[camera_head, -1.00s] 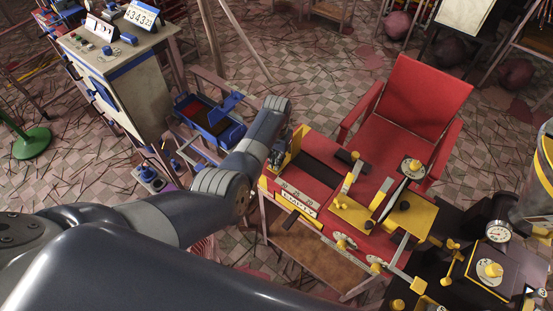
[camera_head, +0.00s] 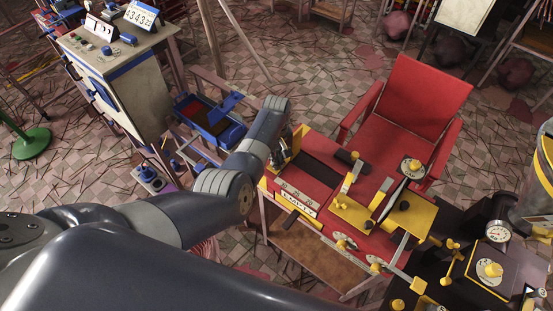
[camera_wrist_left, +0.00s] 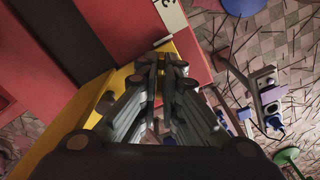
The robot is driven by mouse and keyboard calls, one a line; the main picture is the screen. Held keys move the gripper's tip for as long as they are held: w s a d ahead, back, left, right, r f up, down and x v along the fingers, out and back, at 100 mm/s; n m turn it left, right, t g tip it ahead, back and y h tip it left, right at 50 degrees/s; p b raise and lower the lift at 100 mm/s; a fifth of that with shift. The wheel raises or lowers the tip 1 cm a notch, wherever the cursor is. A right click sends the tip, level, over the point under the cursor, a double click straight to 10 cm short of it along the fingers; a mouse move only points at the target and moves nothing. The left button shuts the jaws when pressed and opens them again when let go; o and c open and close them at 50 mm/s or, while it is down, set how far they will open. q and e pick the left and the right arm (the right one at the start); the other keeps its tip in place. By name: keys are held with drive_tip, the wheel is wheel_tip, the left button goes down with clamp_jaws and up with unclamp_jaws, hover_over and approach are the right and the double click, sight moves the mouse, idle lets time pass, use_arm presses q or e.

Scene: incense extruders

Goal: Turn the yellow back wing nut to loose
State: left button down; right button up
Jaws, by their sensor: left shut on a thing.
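My left gripper (camera_head: 283,144) is at the yellow upright plate (camera_head: 294,143) on the left end of the red machine table. In the left wrist view, the gripper's (camera_wrist_left: 161,62) two fingers are close together, with their tips against the yellow plate's edge (camera_wrist_left: 183,56). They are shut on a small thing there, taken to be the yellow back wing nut. The nut itself is hidden by the fingers, so I cannot see how its wings are turned. My right gripper is not in view.
The red table (camera_head: 318,172) carries a dark strip, yellow plates and dials. A blue tray (camera_head: 208,120) is left of my forearm. Black equipment with a gauge (camera_head: 497,231) stands at the right.

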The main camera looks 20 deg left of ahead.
use_arm(q)
drive_tip(key=shift+w+r+n, duration=0.15)
drive_tip(key=shift+w+n, duration=0.05)
drive_tip(key=shift+n, duration=0.1)
drive_tip(key=c, duration=1.8)
unclamp_jaws()
drive_tip(key=shift+s, duration=0.1)
wheel_tip(320, 180, up, 12)
drive_tip(key=shift+f, duration=0.1)
drive_tip(key=shift+f, duration=0.1)
